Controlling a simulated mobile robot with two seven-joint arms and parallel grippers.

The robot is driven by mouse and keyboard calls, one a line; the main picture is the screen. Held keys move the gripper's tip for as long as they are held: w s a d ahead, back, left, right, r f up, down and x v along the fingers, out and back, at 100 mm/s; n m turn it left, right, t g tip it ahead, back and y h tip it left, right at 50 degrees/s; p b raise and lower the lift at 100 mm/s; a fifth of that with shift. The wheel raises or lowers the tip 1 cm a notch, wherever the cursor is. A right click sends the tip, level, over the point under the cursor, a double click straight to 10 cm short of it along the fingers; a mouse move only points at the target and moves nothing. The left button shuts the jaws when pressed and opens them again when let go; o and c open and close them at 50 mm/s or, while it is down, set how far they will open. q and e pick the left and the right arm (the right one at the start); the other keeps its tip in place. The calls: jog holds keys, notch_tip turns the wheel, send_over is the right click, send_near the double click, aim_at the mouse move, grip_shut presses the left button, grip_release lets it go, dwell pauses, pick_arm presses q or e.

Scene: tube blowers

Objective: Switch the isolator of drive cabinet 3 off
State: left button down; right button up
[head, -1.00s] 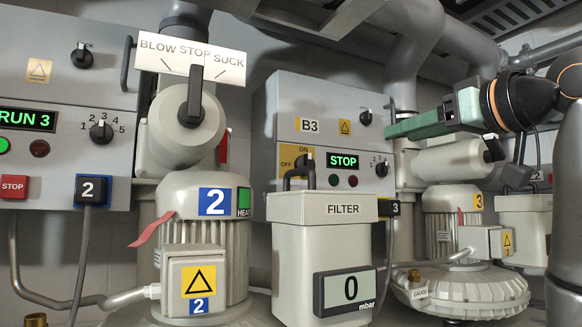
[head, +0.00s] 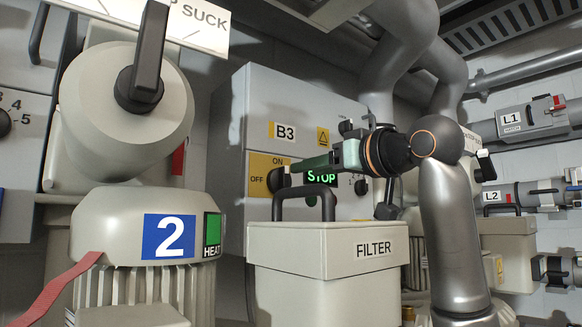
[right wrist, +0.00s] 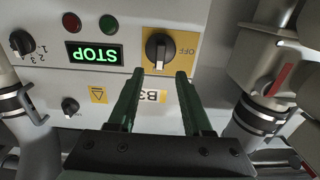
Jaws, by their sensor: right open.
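Drive cabinet 3 is the grey box marked B3 (head: 222,138), behind the filter housing in the head view. Its isolator is a black rotary handle (head: 276,180) on a yellow ON/OFF plate (head: 259,163), partly hidden by my right gripper (head: 290,167). In the right wrist view, which is upside down, the isolator handle (right wrist: 159,48) stands along the ON direction, with OFF to its side. My right gripper (right wrist: 160,73) is open, its two green fingertips just short of the handle, one to each side, with nothing between them. My left gripper is out of view.
The filter housing (head: 330,262) with its black carry handle (head: 305,203) stands in front of the cabinet, below my right gripper. Blower 2 (head: 143,225) and its large valve lever (head: 150,55) are at the left. Pipes stand close at the cabinet's right side.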

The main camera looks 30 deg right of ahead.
aim_at(287, 174)
jog(key=w+p, duration=0.1)
jog(key=w, duration=0.4)
jog(key=shift+a, duration=0.15)
jog(key=shift+w+p, duration=0.3)
jog(key=shift+w, duration=0.4)
jog(key=shift+c, duration=0.2)
grip_shut()
